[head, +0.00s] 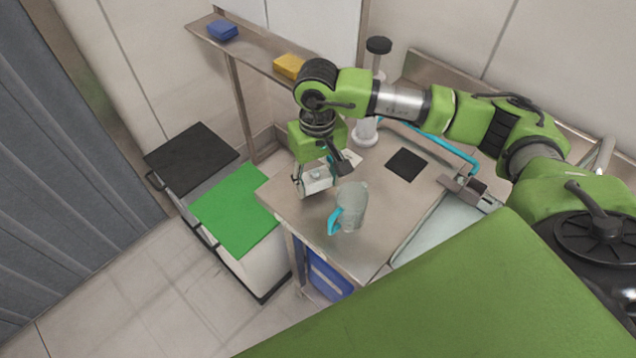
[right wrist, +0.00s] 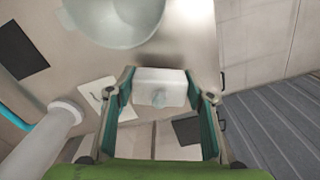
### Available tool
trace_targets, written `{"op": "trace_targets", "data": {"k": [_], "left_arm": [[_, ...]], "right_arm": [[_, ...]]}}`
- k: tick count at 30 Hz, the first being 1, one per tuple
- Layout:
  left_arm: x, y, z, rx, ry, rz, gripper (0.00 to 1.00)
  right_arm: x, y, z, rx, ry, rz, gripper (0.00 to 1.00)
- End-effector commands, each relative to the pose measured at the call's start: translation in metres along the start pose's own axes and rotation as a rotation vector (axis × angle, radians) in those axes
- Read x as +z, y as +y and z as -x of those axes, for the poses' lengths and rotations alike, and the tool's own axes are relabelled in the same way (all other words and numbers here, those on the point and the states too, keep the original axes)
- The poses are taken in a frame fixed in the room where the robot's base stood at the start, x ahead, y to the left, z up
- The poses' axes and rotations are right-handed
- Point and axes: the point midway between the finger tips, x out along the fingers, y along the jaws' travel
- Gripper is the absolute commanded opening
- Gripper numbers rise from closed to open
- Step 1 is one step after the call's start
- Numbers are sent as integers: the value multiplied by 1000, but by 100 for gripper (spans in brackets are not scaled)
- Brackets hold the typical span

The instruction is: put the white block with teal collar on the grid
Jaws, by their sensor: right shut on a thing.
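My right gripper (head: 315,188) is shut on a white block (head: 317,177), held above the left end of the steel table. In the right wrist view the white block (right wrist: 160,84) sits between the two fingers, with a small greyish-teal knob on its near face. A collar is not clearly made out. No grid can be told for sure in either view. A dark square (head: 407,164) lies flat on the table, and it also shows in the right wrist view (right wrist: 22,60); no grid lines show on it. My left gripper is not in view.
A clear jug (head: 353,204) with a blue handle stands right of the gripper. A white card (right wrist: 97,98) lies near a white upright cylinder (right wrist: 50,128). A sink (head: 435,240) is at the right. A green-topped unit (head: 240,211) stands left, below the shelf (head: 254,52).

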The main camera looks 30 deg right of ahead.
Motion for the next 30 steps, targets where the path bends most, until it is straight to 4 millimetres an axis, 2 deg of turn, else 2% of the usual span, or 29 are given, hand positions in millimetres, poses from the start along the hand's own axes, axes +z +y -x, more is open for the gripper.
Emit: {"op": "trace_targets", "data": {"k": [5, 17, 18, 19, 30], "left_arm": [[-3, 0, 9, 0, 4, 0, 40], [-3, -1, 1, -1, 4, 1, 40], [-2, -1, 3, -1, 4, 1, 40], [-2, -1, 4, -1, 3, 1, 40], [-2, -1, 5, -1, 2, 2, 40]], "right_arm": [[1, 0, -23, 0, -3, -2, 25], [0, 0, -29, 0, 0, -1, 25], [0, 0, -28, 0, 0, -1, 58], [0, 0, -27, 0, -1, -1, 65], [0, 0, -26, 0, -1, -1, 65]]}}
